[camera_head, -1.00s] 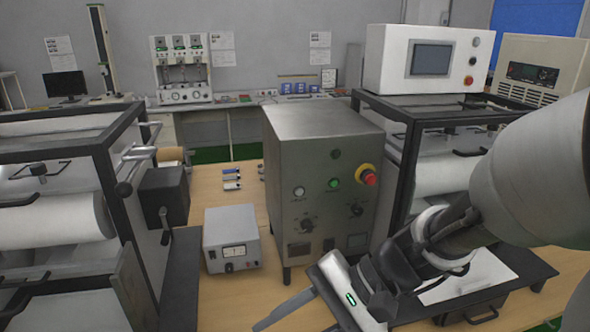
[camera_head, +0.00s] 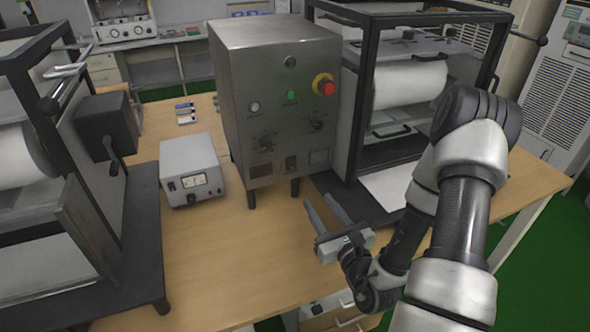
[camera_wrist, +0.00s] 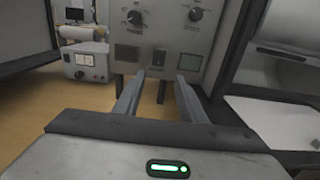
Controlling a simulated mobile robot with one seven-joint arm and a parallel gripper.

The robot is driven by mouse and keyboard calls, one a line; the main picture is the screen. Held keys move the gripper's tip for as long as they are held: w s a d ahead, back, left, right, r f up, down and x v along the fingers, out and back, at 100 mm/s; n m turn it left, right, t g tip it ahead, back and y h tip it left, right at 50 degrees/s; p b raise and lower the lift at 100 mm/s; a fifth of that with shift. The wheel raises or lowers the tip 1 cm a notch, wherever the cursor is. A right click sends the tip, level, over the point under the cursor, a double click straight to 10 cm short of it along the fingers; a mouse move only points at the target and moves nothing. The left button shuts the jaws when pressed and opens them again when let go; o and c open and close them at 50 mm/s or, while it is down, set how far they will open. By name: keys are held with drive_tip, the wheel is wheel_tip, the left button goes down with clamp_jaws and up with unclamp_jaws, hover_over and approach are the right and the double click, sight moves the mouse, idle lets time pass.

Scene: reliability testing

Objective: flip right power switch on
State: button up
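A grey metal control box (camera_head: 275,110) stands on legs on the wooden table. Its front has a red knob button on a yellow base (camera_head: 325,85), a green button (camera_head: 292,96), a pale button (camera_head: 254,107) and two dark rotary knobs, left (camera_head: 265,143) and right (camera_head: 316,123). I cannot tell which part is the right power switch. My gripper (camera_head: 320,199) is open and empty, its fingers (camera_wrist: 160,78) pointing at the box's lower front, apparently apart from it.
A small meter box (camera_head: 191,168) stands left of the control box. Black-framed roller machines stand at left (camera_head: 85,190) and right (camera_head: 400,110), the right one close to my arm. Bare table (camera_head: 240,250) lies in front of the box.

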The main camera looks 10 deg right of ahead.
sight(292, 163)
drive_tip(key=w+a, duration=0.1)
drive_tip(key=w, duration=0.4)
drive_tip(key=w+a, duration=0.1)
drive_tip(key=w, duration=0.5)
drive_tip(key=w+a, duration=0.1)
drive_tip(key=w, duration=0.4)
drive_tip(key=shift+w+a, duration=0.2)
drive_tip(key=shift+w, duration=0.15)
